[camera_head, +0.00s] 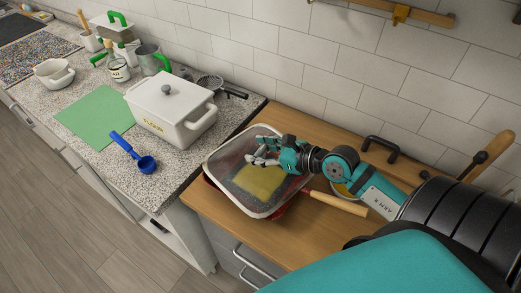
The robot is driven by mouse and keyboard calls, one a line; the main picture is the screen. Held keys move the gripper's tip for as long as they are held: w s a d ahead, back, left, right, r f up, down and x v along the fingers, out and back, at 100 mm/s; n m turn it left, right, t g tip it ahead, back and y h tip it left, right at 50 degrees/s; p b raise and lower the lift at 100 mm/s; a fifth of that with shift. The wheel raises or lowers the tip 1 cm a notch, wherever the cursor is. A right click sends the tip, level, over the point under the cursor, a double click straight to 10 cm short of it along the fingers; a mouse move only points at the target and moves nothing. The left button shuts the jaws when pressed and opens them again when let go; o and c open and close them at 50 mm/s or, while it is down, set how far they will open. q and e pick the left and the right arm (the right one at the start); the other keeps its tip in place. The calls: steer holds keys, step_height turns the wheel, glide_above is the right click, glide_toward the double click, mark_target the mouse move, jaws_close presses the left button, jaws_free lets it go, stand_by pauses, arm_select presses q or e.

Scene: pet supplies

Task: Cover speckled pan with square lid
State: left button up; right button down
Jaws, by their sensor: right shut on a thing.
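The square lid (226,158) is clear with a pale rim. It lies over or just above the speckled pan (278,213) on the wooden counter; I cannot tell if it rests fully on it. Only dark red edges of the pan show around the lid, and a yellow piece shows through the lid. My right gripper (266,156) is shut on the lid near its upper middle; the fingers hide the exact grip. My left gripper is out of view.
A wooden-handled tool (336,203) lies right of the pan. A white lidded container (172,108), a blue scoop (133,152) and a green mat (96,118) are on the speckled counter at left. The tiled wall (300,60) stands behind.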

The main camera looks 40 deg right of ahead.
steer(key=shift+s+f, duration=0.2)
steer(key=shift+f, duration=0.35)
stand_by(0.4)
steer(key=c, duration=1)
jaws_free()
steer(key=o, duration=0.4)
steer(key=shift+a, duration=0.2)
steer(key=shift+o, duration=0.2)
steer(key=shift+d+f, duration=0.1)
steer(key=v, duration=1.1)
steer(key=shift+r, duration=0.45)
steer(key=shift+s+d+r, duration=0.15)
steer(key=shift+s+r, duration=0.1)
steer(key=shift+s, duration=0.05)
